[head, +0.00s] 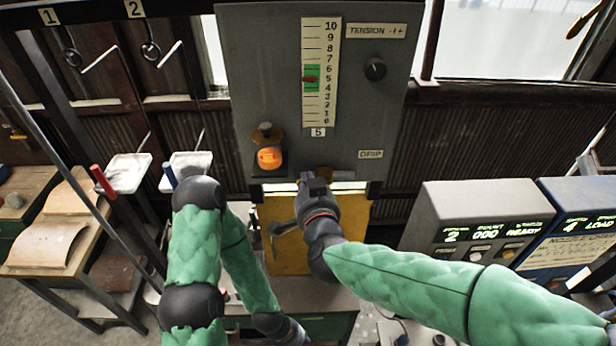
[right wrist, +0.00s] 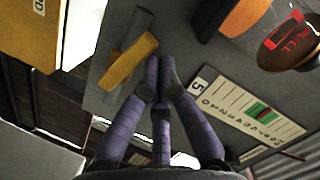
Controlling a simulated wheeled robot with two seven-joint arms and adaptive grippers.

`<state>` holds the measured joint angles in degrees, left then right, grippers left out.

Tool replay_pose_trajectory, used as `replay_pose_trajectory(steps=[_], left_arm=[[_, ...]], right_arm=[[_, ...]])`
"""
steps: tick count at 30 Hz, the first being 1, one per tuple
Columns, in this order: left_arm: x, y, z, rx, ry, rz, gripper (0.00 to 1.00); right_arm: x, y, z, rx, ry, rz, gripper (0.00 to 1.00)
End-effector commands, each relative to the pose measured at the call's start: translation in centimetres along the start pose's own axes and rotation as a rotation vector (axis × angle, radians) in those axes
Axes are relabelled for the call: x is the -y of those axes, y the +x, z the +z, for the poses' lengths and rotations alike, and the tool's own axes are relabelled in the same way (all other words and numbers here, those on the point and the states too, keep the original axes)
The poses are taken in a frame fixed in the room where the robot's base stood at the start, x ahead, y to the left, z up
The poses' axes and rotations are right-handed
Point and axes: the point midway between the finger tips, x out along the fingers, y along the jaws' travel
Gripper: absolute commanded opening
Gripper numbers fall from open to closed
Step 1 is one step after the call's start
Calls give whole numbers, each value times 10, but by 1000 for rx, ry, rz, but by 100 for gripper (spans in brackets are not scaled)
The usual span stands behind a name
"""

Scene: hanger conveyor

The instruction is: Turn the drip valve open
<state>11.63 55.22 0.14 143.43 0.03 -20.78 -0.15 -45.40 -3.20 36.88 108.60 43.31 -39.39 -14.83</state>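The drip valve shows in the right wrist view as a yellow lever handle (right wrist: 130,62) with a grey part beside it, on the grey panel. In the head view my right gripper hides most of it, below the scale and left of the DRIP label (head: 370,154). My right gripper (head: 313,182) is at the panel's lower edge. In the right wrist view its fingers (right wrist: 160,68) are drawn together beside the handle; I cannot tell whether they touch it. My left gripper (head: 292,332) is low near the bench, partly hidden, its fingers unclear.
An orange pull knob (head: 269,158) sits left of my right gripper. The tension scale (head: 320,75) and a black dial (head: 375,69) are above. A yellow plate (head: 285,240) is below the panel. Display boxes (head: 470,225) stand at the right. A workbench (head: 45,240) is at the left.

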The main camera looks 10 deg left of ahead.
Motion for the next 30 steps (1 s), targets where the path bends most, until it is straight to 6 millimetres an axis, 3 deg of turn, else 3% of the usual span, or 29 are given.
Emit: replay_pose_trajectory(steps=[10, 30], left_arm=[[2, 5, 0, 0, 0, 0, 40], [2, 6, 0, 0, 0, 0, 40]], right_arm=[[2, 3, 12, 2, 1, 1, 0], [3, 4, 14, 1, 1, 1, 0]])
